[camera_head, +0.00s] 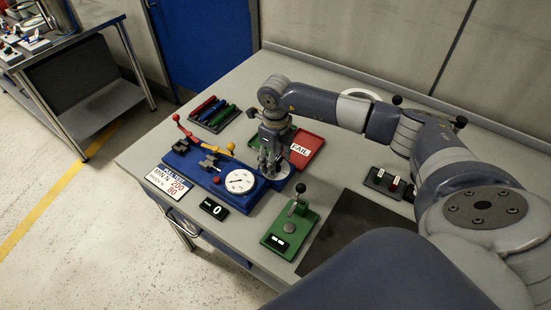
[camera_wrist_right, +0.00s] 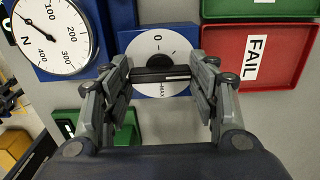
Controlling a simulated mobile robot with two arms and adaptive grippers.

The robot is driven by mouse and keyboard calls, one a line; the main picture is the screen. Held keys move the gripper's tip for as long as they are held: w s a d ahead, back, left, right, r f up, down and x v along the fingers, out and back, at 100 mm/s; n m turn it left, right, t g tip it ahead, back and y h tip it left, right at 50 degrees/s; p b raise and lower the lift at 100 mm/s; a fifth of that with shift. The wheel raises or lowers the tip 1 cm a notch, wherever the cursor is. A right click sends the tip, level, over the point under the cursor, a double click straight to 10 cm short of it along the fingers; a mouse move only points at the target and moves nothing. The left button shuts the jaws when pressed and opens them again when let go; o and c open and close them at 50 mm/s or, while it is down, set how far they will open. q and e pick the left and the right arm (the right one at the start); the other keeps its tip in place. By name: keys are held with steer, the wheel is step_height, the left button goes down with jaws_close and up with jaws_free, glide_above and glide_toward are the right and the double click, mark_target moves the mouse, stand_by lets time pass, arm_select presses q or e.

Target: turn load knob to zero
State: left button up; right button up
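The load knob (camera_wrist_right: 160,75) is a black bar on a white round dial (camera_wrist_right: 158,52) with "0" at the top and "MAX" at the bottom in the right wrist view. The white line on the bar points right, between the two marks. My right gripper (camera_wrist_right: 162,82) is open, with one finger near each end of the bar; I cannot tell if they touch it. In the head view my right gripper (camera_head: 271,165) points down over the blue rig (camera_head: 205,168) and hides most of the knob. My left gripper is out of view.
A white gauge (camera_head: 240,181) sits left of the knob. A red FAIL tray (camera_head: 306,151) lies behind the gripper, and a green device (camera_head: 290,232) stands in front. A small black display (camera_head: 214,209) reads 0. A dark mat (camera_head: 350,225) lies right of the green device.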

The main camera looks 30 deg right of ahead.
steer(key=shift+f+n+b, duration=0.2)
steer(key=shift+n+b, duration=0.8)
steer(key=shift+b, duration=0.25)
steer(key=n+b, duration=0.2)
steer(key=shift+n+b, duration=0.3)
steer(key=n+b, duration=0.3)
steer(key=shift+n, duration=0.3)
steer(key=n+b, duration=0.4)
steer(key=n, duration=0.1)
steer(key=n+b, duration=0.2)
steer(key=n, duration=0.2)
steer(key=shift+r, duration=0.2)
steer(key=shift+n, duration=0.4)
steer(key=o, duration=1.1)
steer(key=shift+c, duration=0.2)
